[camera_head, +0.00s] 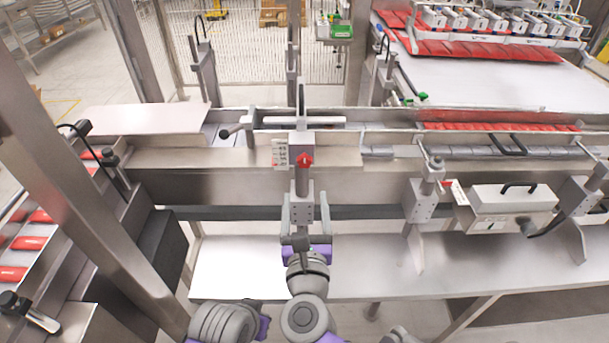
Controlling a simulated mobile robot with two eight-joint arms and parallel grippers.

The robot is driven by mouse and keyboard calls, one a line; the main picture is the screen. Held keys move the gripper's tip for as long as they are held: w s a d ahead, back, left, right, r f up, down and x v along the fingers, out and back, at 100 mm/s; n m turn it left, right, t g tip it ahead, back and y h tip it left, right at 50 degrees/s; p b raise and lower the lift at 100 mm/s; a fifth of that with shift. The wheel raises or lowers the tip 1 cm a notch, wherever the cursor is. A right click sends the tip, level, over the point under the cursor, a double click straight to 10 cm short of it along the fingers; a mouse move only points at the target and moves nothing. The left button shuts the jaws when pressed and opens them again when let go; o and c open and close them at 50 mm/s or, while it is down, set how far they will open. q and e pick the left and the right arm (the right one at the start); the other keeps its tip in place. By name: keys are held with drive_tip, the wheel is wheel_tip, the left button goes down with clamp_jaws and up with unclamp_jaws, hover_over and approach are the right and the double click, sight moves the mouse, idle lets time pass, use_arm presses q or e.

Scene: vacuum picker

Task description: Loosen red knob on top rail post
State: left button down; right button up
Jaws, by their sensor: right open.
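The red knob (305,160) sits on the front of the upright rail post (303,186) at the middle of the head view. A small label plate (281,154) is just left of the knob. My right gripper (300,212) is below the knob, pointing up and away along the post. Its grey fingers are apart, one to each side of the post's lower block, and the knob is clear of them. I cannot tell whether the fingers touch the block. My left gripper is not in view.
A steel rail (225,157) runs across behind the post. A black lever handle (237,131) is up left of the knob. Another clamp post (423,193) and a white-grey box (508,207) stand to the right. A slanted steel frame beam (78,205) crosses the left side.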

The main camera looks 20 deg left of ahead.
sight(305, 164)
drive_tip(key=shift+m, duration=0.3)
drive_tip(key=x, duration=1.1)
drive_tip(key=shift+d+f, duration=0.1)
clamp_jaws()
